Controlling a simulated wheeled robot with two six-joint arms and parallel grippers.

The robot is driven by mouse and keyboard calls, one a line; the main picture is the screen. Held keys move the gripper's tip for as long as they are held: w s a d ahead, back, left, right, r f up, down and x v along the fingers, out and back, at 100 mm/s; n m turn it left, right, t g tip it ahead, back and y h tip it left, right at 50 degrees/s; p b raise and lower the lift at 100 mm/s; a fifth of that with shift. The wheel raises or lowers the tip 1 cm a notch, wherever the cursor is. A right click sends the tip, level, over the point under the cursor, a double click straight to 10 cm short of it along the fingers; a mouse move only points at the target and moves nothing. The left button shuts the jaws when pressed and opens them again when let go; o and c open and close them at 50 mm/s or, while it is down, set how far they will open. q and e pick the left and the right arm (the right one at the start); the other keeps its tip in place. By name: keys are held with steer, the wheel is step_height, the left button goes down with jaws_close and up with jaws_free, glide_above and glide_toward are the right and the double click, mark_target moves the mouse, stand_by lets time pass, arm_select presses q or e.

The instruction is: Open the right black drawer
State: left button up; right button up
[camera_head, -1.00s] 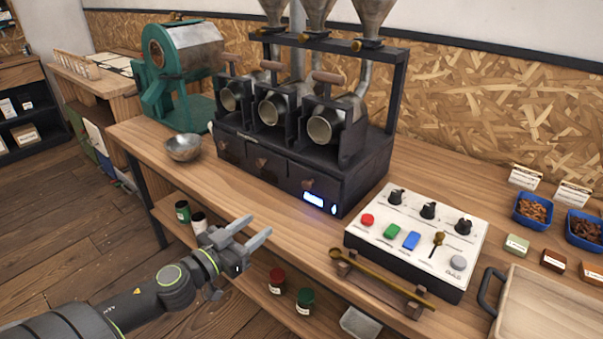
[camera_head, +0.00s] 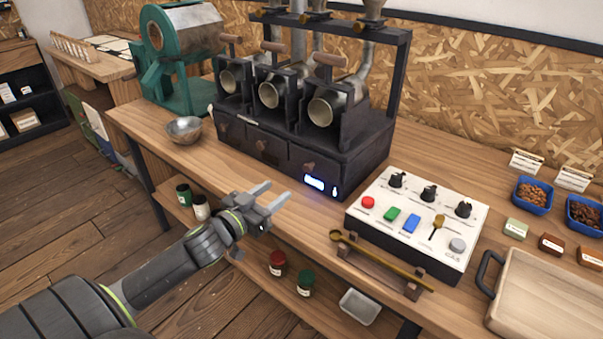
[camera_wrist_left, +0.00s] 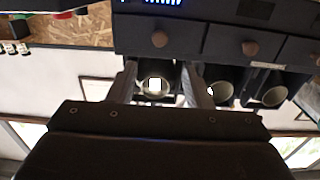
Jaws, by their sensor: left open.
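The right black drawer (camera_head: 297,159) is in the lower body of the black three-part machine and looks closed. Its round brown knob (camera_head: 308,167) sits just above the lit blue display. In the left wrist view, which is upside down, the knob (camera_wrist_left: 159,39) shows beyond the fingers. My left gripper (camera_head: 274,194) is open and empty, in front of and below the drawer, apart from the knob. Its two fingers (camera_wrist_left: 163,80) also show in the left wrist view. My right gripper is out of view.
A white control panel (camera_head: 412,263) with knobs and buttons stands right of the machine. A long brass scoop (camera_head: 380,262) rests on a wooden stand at the counter's front edge. A metal bowl (camera_head: 184,130) stands left. Jars sit on the shelf below.

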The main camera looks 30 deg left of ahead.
mark_target(306, 168)
arm_select(q)
steer(key=w, duration=0.3)
steer(key=w+b, duration=0.1)
steer(key=w, duration=0.2)
steer(key=w+b, duration=0.1)
steer(key=w, duration=0.3)
steer(key=shift+w+d, duration=0.1)
steer(key=shift+d, duration=0.3)
steer(key=shift+w+b, duration=0.3)
steer(key=shift+w, duration=0.15)
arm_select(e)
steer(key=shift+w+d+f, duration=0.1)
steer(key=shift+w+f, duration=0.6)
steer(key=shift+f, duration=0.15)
arm_select(q)
jaws_close()
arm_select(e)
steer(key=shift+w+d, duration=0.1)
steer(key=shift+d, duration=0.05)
arm_select(q)
steer(key=shift+s, duration=0.1)
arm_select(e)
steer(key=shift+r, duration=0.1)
